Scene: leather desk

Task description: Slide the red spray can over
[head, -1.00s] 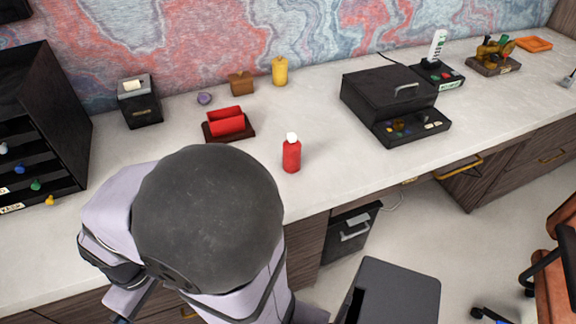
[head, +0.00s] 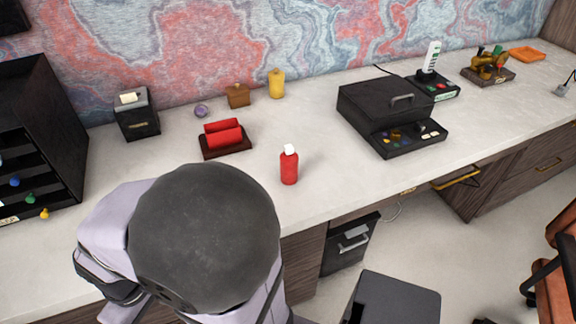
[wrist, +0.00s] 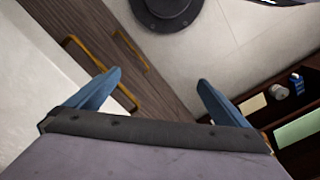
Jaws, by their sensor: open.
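The red spray can (head: 289,168) with a white cap stands upright on the pale desk top (head: 330,187), near its front edge, in the head view. My gripper (wrist: 158,80) shows in the wrist view with its two blue fingers spread wide and nothing between them. It points down past wooden drawer fronts toward the floor. The spray can is not in the wrist view. In the head view my rounded grey arm link is in front, left of the can, and the gripper itself is hidden there.
A red item on a dark stand (head: 224,139) is behind and left of the can. A black box with a front tray (head: 392,115) stands to the right. A yellow bottle (head: 276,84) and brown box (head: 237,96) are at the back. Desk between can and black box is clear.

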